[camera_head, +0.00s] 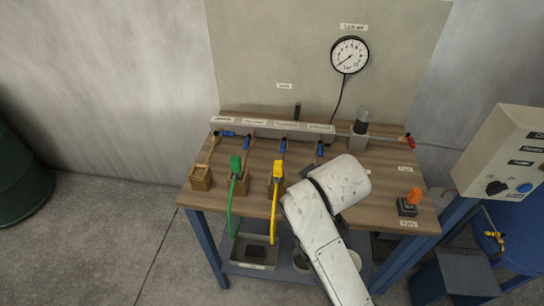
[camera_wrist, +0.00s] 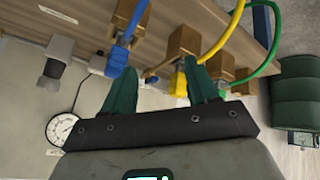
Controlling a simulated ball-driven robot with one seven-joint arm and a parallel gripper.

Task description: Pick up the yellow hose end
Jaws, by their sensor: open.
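The yellow hose end (camera_head: 277,170) stands upright in a wooden block on the bench, with its yellow hose (camera_head: 274,222) hanging over the front edge. In the wrist view the yellow hose end (camera_wrist: 180,86) shows beside the right finger, partly hidden by it. My gripper (camera_wrist: 158,70) is open, its two green fingers apart with nothing held between them. The blue hose end (camera_wrist: 122,86) shows by the left finger. In the head view my white arm reaches over the bench front, right of the yellow hose end, and hides the gripper.
The green hose end (camera_head: 236,164) stands in a block to the left, and an empty-looking wooden block (camera_head: 201,178) farther left. A manifold (camera_head: 273,130) with blue-handled valves runs along the back. An orange-topped switch (camera_head: 413,197) sits at the bench's right. A gauge (camera_head: 350,54) hangs behind.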

